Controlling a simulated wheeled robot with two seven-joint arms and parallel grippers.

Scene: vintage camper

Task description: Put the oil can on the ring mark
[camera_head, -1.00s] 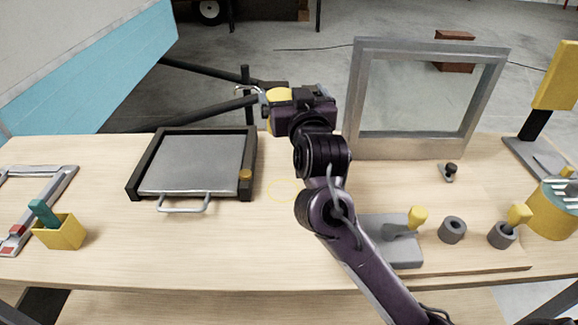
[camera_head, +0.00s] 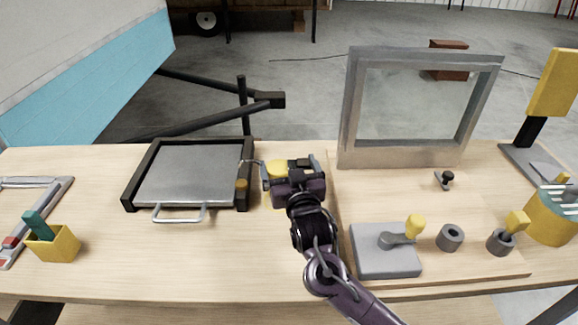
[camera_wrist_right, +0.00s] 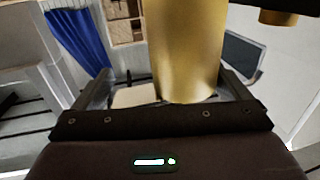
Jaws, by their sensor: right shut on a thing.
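The yellow oil can (camera_head: 277,169) with a thin grey spout shows just beyond my right gripper (camera_head: 290,172) in the head view, near the right edge of the tray-like box. My right gripper is shut on it. In the right wrist view the can's gold cylinder (camera_wrist_right: 185,50) stands between the two fingers. The can is low over the table; I cannot tell whether its base touches the wood. The ring mark is almost wholly hidden behind the gripper and can. My left gripper is not in view.
A dark-framed grey box (camera_head: 190,178) with a front handle lies close left of the can. A raised board (camera_head: 450,205) with a grey lever block (camera_head: 385,250) and a window frame (camera_head: 345,120) are on the right. The table front at centre left is clear.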

